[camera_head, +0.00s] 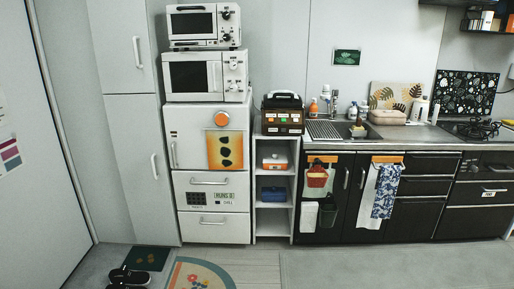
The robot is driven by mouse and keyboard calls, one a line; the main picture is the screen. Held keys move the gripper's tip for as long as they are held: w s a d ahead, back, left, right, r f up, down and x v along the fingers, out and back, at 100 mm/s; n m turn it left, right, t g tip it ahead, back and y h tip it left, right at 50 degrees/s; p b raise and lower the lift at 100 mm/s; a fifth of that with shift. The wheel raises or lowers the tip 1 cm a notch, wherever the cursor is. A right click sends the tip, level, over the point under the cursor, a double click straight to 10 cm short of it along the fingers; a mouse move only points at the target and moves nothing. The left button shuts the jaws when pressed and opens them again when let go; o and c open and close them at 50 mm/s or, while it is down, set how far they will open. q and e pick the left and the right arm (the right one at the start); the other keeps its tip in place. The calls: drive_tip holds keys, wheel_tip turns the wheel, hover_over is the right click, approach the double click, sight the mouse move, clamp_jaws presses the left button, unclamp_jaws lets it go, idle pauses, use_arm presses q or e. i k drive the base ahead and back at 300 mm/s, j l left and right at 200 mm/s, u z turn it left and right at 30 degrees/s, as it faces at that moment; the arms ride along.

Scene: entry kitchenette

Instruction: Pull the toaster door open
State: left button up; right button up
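A small white toaster oven (228,35) sits on top of a stack of white appliances at the upper left. Its dark glass door (193,24) faces the room and looks shut. Neither of my grippers is in view.
Under the toaster is a white microwave (235,84) on a white fridge (185,125). A tall white cabinet (128,120) stands to the left, a narrow shelf (256,190) to the right. A rug (195,275) and shoes (128,275) lie on otherwise open floor.

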sight(185, 21)
drive_tip(key=i, duration=1.4)
drive_tip(key=i+u, duration=0.1)
drive_tip(key=i, duration=0.65)
drive_tip(key=i+l+u, duration=0.15)
drive_tip(key=i, duration=0.65)
